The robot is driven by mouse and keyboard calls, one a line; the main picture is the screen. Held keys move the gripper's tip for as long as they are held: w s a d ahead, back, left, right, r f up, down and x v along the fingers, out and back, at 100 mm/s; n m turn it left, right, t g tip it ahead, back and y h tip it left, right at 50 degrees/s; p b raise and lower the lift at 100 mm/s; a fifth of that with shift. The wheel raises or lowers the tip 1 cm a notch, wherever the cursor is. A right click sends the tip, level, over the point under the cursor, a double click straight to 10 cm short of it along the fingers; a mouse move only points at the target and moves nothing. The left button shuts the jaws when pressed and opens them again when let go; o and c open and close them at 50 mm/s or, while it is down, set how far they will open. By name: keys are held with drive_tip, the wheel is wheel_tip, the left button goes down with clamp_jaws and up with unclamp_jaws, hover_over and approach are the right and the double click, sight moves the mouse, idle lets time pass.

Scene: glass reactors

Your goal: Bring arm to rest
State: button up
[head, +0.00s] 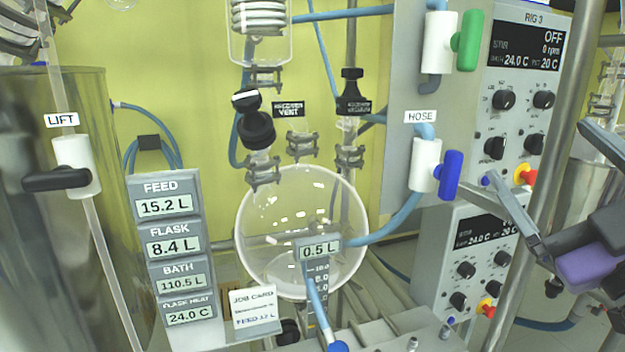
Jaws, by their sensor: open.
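My gripper (537,155) is at the right edge, with two grey fingers spread wide and a purple part (590,262) behind them. Nothing shows between the fingers. The rest of my arm is cut off by the frame.
A round glass flask (300,215) hangs mid-frame. Control boxes (525,90) labelled RIG 3 stand right, with green (468,40) and blue (450,175) valve handles. A metal post (552,130) stands near my gripper. A LIFT valve (75,168) is left.

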drive_tip(key=s+f+m+g+h+p, duration=0.1)
drive_tip(key=s+f+m+h, duration=0.1)
drive_tip(key=s+f+m, duration=0.35)
drive_tip(key=s+f+m+h+p, duration=0.1)
drive_tip(key=s+f+m+h, duration=0.15)
drive_tip(key=f, duration=0.55)
drive_tip(key=s+f+m+g+h+p, duration=0.1)
drive_tip(key=s+f+m+h, duration=0.2)
drive_tip(key=f+m, duration=0.25)
drive_tip(key=s+a+f+n+g+y+p, duration=0.2)
drive_tip(key=s+f, duration=0.5)
drive_tip(key=s, duration=0.4)
drive_tip(key=s+a+f+n+g+y+p, duration=0.1)
drive_tip(key=s+a+f+g+y, duration=0.2)
drive_tip(key=s+f, duration=0.5)
drive_tip(key=s+a+g, duration=0.1)
drive_tip(key=s, duration=0.2)
drive_tip(key=shift+s+a+f+n+p, duration=0.15)
drive_tip(key=shift+s+a+n+p, duration=0.15)
drive_tip(key=shift+a+n+p, duration=0.05)
